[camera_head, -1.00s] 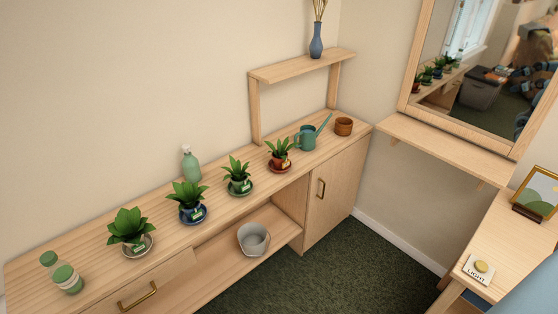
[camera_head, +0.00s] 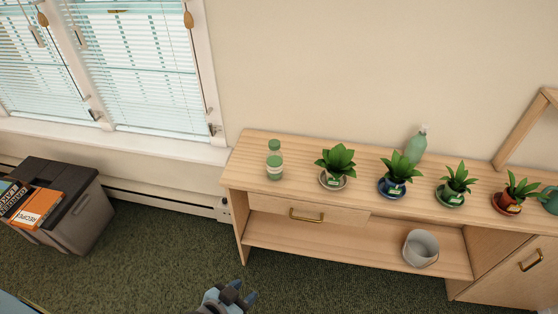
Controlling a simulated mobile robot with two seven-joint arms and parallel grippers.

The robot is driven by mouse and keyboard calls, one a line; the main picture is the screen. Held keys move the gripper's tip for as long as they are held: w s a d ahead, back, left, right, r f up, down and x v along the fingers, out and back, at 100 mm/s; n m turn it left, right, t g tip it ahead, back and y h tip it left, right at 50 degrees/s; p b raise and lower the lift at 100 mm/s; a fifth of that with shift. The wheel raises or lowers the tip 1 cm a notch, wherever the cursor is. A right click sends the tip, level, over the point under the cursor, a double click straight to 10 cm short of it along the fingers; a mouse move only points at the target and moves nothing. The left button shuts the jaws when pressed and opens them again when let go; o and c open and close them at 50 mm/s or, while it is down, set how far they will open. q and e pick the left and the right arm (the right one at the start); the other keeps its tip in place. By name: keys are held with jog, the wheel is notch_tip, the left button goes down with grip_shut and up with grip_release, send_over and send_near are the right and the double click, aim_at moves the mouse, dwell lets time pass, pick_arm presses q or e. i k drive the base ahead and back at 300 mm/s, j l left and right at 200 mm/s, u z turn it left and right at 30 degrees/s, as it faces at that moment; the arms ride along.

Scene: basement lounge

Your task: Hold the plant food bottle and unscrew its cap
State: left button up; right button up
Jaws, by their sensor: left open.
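A small clear bottle with a green cap and green label (camera_head: 275,162), which looks like the plant food bottle, stands upright near the left end of the wooden cabinet top. Its cap is on. My left gripper (camera_head: 244,291) shows at the bottom edge, open and empty, low over the carpet in front of the cabinet and well apart from the bottle. My right gripper is not in view.
Several potted plants, the nearest (camera_head: 335,166), line the wooden cabinet (camera_head: 310,145) right of the bottle. A green spray bottle (camera_head: 415,147) stands behind them. A grey bucket (camera_head: 421,248) sits on the lower shelf. A lidded grey bin (camera_head: 83,222) stands on the carpet at left.

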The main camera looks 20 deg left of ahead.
aim_at(274, 159)
jog(key=j+z, duration=0.15)
jog(key=z, duration=0.2)
jog(key=j+z, duration=0.1)
jog(key=z, duration=0.25)
jog(key=j+z, duration=0.15)
jog(key=j, duration=0.2)
jog(key=k+j+z, duration=0.2)
jog(key=j, duration=0.15)
jog(key=j+z, duration=0.15)
jog(key=j, duration=0.2)
jog(key=k+j+z, duration=0.1)
jog(key=j, duration=0.25)
jog(key=k+j, duration=0.15)
jog(key=j, duration=0.2)
jog(key=k+j+z, duration=0.15)
jog(key=j, duration=0.2)
